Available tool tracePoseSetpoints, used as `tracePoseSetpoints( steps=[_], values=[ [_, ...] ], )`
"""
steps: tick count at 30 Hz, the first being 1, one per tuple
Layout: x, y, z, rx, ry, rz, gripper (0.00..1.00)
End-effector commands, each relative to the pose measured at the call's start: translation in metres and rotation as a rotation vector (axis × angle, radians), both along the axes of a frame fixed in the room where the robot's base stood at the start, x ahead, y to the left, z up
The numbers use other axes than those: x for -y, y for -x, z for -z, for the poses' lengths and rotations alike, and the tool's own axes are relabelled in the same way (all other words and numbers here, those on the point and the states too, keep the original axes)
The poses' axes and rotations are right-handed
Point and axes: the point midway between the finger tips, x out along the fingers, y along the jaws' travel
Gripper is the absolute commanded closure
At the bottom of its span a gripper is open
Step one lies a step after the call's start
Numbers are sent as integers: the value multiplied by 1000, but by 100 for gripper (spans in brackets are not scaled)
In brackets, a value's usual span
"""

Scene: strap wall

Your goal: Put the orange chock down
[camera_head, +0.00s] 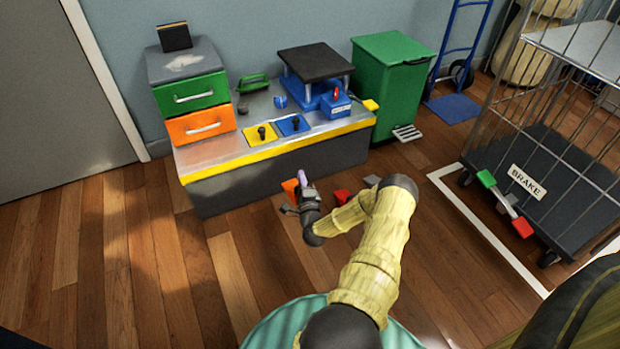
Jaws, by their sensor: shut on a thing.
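The orange chock (290,187) shows as a small orange piece at the left side of my gripper (298,190). My gripper is shut on it, in front of the low workbench (262,180). The gripper hides part of the chock. A small purple piece shows at the gripper's upper edge; I cannot tell what it is. I cannot tell whether the chock touches the floor.
A red piece (342,196) and a dark grey piece (371,180) lie on the floor right of my gripper. A green pedal bin (391,85) and a cage trolley (550,185) stand further right. The wooden floor (130,255) at left is clear.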

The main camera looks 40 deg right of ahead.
Motion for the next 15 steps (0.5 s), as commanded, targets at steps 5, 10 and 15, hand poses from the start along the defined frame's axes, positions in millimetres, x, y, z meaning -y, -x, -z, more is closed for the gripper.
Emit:
tracePoseSetpoints(
  steps=[5,10,15],
  values=[
    [-19,-3,-50,-1,0,-26,100],
    [-37,-6,-86,-5,2,-52,100],
    [-54,-7,-121,-6,0,-77,100]
  ],
)
